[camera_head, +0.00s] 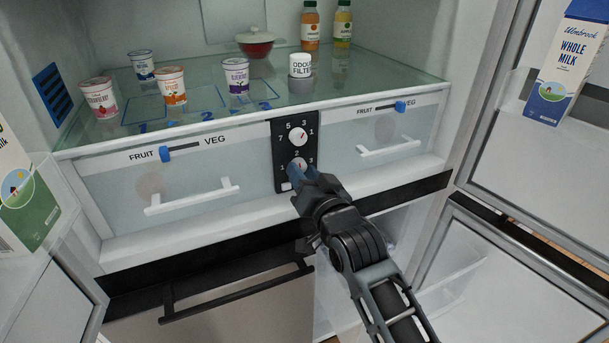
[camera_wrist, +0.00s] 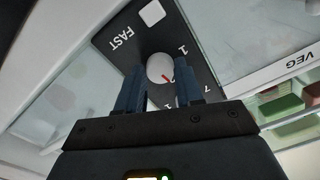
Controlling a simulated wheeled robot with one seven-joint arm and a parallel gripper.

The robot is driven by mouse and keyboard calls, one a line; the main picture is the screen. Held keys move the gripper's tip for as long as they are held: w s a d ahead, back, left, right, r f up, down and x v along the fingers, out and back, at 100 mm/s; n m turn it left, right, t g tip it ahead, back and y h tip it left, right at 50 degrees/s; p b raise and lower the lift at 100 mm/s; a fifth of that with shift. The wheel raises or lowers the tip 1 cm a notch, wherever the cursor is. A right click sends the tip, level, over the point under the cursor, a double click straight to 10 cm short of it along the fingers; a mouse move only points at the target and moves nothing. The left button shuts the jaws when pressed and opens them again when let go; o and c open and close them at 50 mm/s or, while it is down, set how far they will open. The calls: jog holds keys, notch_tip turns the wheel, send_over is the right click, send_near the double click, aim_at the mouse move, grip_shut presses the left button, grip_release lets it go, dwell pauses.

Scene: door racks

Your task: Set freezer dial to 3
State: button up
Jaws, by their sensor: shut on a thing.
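A black control panel (camera_head: 279,130) between the two drawers carries two round white dials. The upper dial (camera_head: 298,136) has 1, 3, 5 and 7 around it. The lower dial (camera_head: 298,163) has 1, 2 and 3 around it. My gripper (camera_head: 297,175) is at the lower dial, its blue fingers shut on it from both sides. In the wrist view the lower dial (camera_wrist: 160,67) sits between the fingers, and its red mark points to the lower right of that picture. The fingers hide part of the scale, so the exact setting is hard to tell.
A white FAST button (camera_wrist: 152,13) lies close to the lower dial. Drawer handles (camera_head: 192,196) stick out on both sides. Yogurt cups, bottles and a white odour filter (camera_head: 300,66) stand on the glass shelf above. Open doors flank the fridge.

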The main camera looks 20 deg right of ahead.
jog(key=m, duration=0.5)
jog(key=shift+m+b, duration=0.3)
jog(key=m, duration=0.4)
jog(key=shift+m, duration=0.3)
jog(key=m+b, duration=0.1)
jog(key=m, duration=0.8)
jog(key=shift+b, duration=0.4)
jog(key=shift+m, duration=0.5)
jog(key=o, duration=1)
jog(key=shift+r, duration=0.1)
jog(key=shift+s, duration=0.1)
jog(key=shift+s+b, duration=0.3)
jog(key=shift+s, duration=3.5)
